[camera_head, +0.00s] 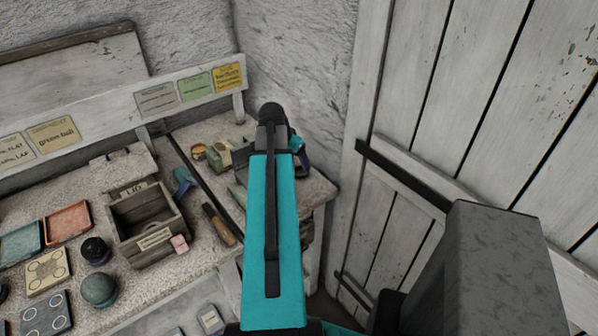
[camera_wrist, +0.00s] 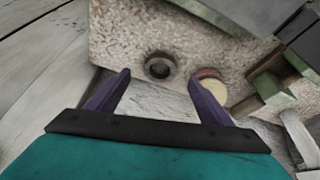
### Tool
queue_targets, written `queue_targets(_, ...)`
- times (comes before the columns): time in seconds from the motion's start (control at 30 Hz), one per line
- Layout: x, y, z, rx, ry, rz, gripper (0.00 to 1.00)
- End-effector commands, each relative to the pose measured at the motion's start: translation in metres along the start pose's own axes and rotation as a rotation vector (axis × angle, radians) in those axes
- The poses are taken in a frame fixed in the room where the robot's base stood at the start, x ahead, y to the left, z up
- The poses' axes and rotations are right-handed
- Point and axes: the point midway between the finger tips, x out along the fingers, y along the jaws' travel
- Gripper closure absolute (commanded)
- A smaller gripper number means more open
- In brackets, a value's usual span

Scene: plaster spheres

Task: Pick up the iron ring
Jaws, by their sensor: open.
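The iron ring (camera_wrist: 160,66), a small dark ring with an open middle, lies on the speckled stone bench top (camera_wrist: 125,40) near its edge in the wrist view. My gripper (camera_wrist: 160,79) is open, with its two purple fingers spread. The ring shows between and just beyond the fingertips, and nothing is held. I cannot tell the height of the fingers above the bench. In the head view my gripper (camera_head: 301,158) shows partly behind my teal arm, over the bench's right end. The ring cannot be made out there.
A cream disc with a reddish rim (camera_wrist: 213,91) lies right of the ring, near the right fingertip. Green and grey blocks (camera_wrist: 262,92) stand farther right. In the head view a wooden box (camera_head: 148,222) and several small items fill the bench; a plank wall (camera_head: 470,100) stands right.

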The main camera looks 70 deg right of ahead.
Motion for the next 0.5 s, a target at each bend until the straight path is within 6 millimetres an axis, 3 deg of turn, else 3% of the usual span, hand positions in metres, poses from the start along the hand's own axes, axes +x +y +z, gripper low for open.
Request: queue_targets(0.5,0.0103,-0.0003,0.0004,-0.001,0.000,-0.001,0.26)
